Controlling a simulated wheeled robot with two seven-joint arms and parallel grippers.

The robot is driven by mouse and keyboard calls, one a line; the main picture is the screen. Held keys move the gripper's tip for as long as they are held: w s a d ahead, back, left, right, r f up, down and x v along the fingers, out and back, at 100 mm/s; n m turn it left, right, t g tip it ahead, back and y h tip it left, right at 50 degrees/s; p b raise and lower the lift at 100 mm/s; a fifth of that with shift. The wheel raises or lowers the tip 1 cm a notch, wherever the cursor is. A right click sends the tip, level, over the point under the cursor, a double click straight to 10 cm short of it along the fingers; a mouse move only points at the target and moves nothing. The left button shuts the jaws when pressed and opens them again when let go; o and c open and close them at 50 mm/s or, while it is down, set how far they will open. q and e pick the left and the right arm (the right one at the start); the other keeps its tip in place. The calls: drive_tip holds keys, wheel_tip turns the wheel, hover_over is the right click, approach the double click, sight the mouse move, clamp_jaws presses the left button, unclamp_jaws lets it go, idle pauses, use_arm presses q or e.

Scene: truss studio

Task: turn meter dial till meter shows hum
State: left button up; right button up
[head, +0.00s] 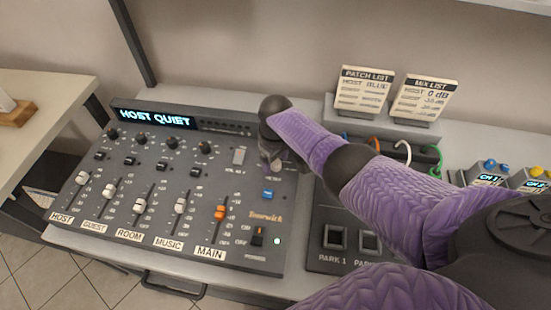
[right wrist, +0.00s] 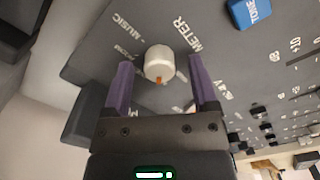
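The meter dial (right wrist: 158,63) is a round white knob with a small orange mark, beside the printed word METER in the right wrist view. My right gripper (right wrist: 161,72) is open, with one purple finger on each side of the dial and gaps between. In the head view my right gripper (head: 271,163) points down at the upper right of the grey mixing desk (head: 115,190), and my arm hides the dial there. The desk's meter display (head: 155,118) reads HOST QUIET. My left gripper is not in view.
Several faders, including the orange MAIN fader (head: 220,212), stand left of my gripper. A blue button (head: 268,194), labelled TONE in the right wrist view (right wrist: 249,12), is close to the dial. Two cards, PATCH LIST (head: 363,90) and MIX LIST (head: 424,98), stand behind my arm.

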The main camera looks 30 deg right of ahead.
sight(275, 162)
wheel_tip(275, 162, up, 9)
drive_tip(key=p, duration=0.5)
drive_tip(key=shift+r, duration=0.45)
